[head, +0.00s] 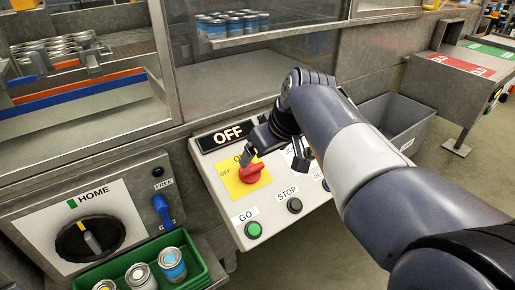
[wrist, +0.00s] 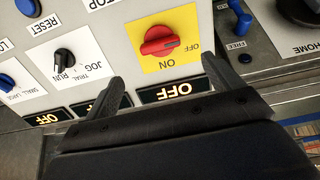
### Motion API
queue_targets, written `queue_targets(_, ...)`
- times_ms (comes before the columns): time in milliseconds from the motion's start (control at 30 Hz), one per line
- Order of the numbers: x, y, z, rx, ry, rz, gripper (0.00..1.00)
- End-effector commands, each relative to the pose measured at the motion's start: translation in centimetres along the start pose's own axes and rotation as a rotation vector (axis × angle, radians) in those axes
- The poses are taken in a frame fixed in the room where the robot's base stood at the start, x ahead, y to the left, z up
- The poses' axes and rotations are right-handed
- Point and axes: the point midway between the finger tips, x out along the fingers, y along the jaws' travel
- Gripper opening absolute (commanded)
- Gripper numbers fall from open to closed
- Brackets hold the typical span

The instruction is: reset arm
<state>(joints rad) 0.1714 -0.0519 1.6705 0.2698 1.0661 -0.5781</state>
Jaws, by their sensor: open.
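My gripper (head: 276,158) is open and empty above the sloped control panel, its fingers just above the red rotary switch (head: 252,173) in the head view. In the wrist view my gripper (wrist: 163,82) has its two fingers apart, and the red switch (wrist: 160,42) lies beyond them on its yellow plate, with no finger seen on it. The switch's bar lies roughly crosswise toward the OFF label in that view. The display (head: 231,133) reads OFF. A blue button (wrist: 28,7) by the RESET label is at the wrist view's upper left corner.
The panel carries a green GO button (head: 253,230), a black STOP button (head: 294,205) and a JOG switch (wrist: 65,58). A HOME dial (head: 89,238) and a green bin (head: 205,265) of cans stand left. A grey bin (head: 400,122) stands right. Glazed guarding rises behind.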

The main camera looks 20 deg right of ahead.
Motion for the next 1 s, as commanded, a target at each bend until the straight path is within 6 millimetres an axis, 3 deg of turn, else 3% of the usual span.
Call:
queue_targets(367,0.6,0.0,0.1,0.0,-0.002,-0.001,0.87)
queue_targets(800,8.0,-0.1,0.2,0.001,-0.005,-0.003,0.87)
queue_targets(1000,10.4,0.0,0.1,0.002,-0.003,-0.002,0.87)
